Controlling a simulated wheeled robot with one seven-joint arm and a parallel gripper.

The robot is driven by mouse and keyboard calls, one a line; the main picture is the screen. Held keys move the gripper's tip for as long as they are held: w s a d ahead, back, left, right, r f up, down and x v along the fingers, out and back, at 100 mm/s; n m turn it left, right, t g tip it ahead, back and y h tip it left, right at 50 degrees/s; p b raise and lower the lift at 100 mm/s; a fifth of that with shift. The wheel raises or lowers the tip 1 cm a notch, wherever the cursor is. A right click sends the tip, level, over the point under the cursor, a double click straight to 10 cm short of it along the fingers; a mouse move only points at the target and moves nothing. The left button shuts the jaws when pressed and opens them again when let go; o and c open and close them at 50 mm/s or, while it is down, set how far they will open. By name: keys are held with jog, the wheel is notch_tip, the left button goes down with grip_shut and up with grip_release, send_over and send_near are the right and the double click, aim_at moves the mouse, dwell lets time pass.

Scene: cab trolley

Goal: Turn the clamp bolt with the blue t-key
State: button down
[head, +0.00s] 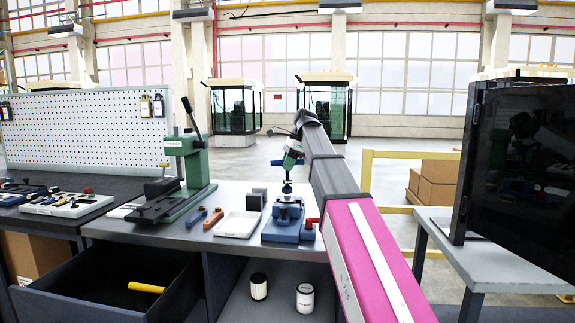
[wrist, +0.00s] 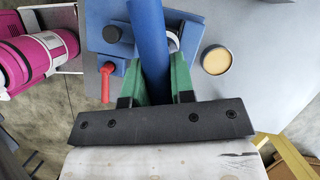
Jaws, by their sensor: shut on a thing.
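My gripper (head: 291,162) is shut on the blue t-key and holds it above the blue clamp fixture (head: 285,216) on the bench. In the wrist view, the green fingers of my gripper (wrist: 156,78) press on both sides of the blue t-key (wrist: 150,40). One end of the blue t-key (head: 276,162) shows beside the fingers in the head view. The fixture (wrist: 97,44) lies below with a dark knob and a red handle (wrist: 106,82). The clamp bolt is hidden or too small to make out, so I cannot tell whether the key sits on it.
A white tray (head: 237,226), a grey block (head: 257,198), a blue handle (head: 196,216) and an orange handle (head: 213,219) lie left of the fixture. A green press (head: 190,165) stands further left. An open drawer (head: 100,285) juts out in front. A dark screen (head: 525,180) stands right.

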jog(key=shift+f, duration=1.25)
jog(key=m+t, duration=0.1)
jog(key=m, duration=0.1)
jog(key=shift+s+m, duration=0.15)
jog(key=shift+m, duration=0.25)
jog(key=shift+m+t, duration=0.5)
jog(key=shift+m, duration=0.6)
jog(key=shift+m+t, duration=0.4)
jog(key=shift+m, duration=0.7)
jog(key=m+t+h, duration=0.1)
jog(key=m, duration=0.2)
